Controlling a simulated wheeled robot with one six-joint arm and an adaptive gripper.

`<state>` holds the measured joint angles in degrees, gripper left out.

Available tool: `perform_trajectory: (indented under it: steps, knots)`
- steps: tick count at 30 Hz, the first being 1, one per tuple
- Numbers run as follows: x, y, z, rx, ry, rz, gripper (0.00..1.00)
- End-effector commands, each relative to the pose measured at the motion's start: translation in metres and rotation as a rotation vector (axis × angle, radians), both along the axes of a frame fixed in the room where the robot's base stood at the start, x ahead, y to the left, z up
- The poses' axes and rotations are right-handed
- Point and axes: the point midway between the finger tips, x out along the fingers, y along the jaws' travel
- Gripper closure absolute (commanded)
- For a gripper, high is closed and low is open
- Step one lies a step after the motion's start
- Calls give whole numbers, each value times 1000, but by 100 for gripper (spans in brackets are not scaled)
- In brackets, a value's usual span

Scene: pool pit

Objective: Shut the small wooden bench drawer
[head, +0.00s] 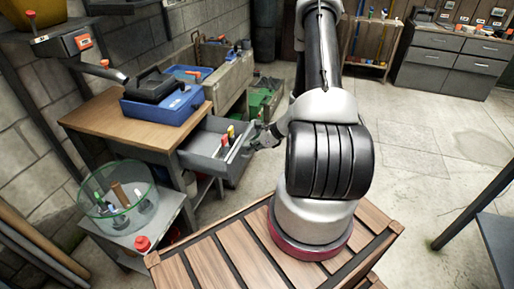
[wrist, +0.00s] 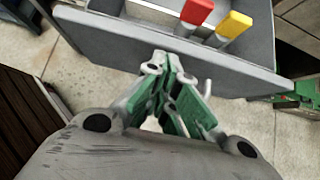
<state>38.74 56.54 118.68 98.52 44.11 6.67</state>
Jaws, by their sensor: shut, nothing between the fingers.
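The bench (head: 125,122) has a wooden top and a grey body. Its grey drawer (head: 238,170) stands pulled out to the right, with red- and yellow-handled tools (head: 230,132) inside. My gripper (head: 256,142) is at the drawer's outer front. In the wrist view the drawer front (wrist: 105,42) spans the top, and the red handle (wrist: 195,14) and yellow handle (wrist: 234,25) show behind its edge. My gripper (wrist: 172,60) is shut and empty, its fingertips close to the drawer front. I cannot tell whether they touch it.
A blue box with a black object (head: 162,100) sits on the bench top. A glass bowl of tools (head: 118,198) stands on a low grey table at left. Green crates (head: 265,97) lie behind the drawer. The concrete floor at right (head: 440,140) is mostly clear.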

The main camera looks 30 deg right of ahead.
Motion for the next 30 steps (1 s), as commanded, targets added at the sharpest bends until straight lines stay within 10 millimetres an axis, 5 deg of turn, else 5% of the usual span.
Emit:
perform_trajectory:
  steps: [17, 30]
  knots:
    - [9, 7, 0, 0, 0, 1, 100]
    - [64, 51, 0, 0, -2, 4, 100]
